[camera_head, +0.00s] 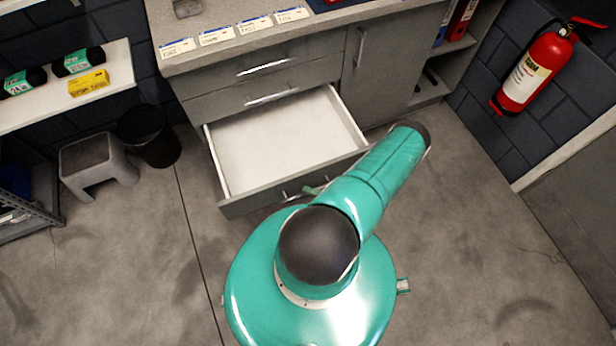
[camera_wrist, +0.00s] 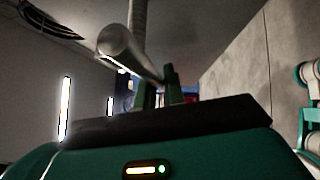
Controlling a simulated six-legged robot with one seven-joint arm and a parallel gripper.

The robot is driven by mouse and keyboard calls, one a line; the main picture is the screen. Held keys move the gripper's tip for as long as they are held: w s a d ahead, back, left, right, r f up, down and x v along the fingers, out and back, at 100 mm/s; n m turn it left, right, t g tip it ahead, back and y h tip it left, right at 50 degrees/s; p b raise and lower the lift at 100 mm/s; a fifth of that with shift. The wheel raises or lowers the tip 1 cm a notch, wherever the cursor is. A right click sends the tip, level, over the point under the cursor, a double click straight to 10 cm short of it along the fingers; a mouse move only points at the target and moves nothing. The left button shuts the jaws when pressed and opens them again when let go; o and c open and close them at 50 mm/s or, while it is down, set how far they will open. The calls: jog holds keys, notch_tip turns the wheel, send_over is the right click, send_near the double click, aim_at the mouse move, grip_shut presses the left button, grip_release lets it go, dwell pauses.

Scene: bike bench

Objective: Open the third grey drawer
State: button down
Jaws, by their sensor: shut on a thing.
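The third grey drawer (camera_head: 285,140) stands pulled well out of the grey cabinet, and its white inside looks empty. Its bar handle (camera_head: 290,195) shows only in part in the head view, since my arm covers the right of the drawer front. My gripper (camera_head: 312,190) is mostly hidden there; a small green part shows at the handle. In the wrist view my gripper (camera_wrist: 160,85) has its two fingers close about the pale round handle bar (camera_wrist: 125,50), shut on it.
Two shut drawers with handles (camera_head: 265,67) are above, and a shut cabinet door (camera_head: 385,65) is to the right. A black bin (camera_head: 150,138) and a grey stool (camera_head: 95,163) stand at left. A fire extinguisher (camera_head: 535,68) hangs at right. The floor before the drawer is clear.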

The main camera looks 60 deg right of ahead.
jog(key=shift+s+a, duration=0.7)
jog(key=shift+s, duration=0.3)
jog(key=c, duration=1.5)
grip_release()
jog(key=v, duration=1.4)
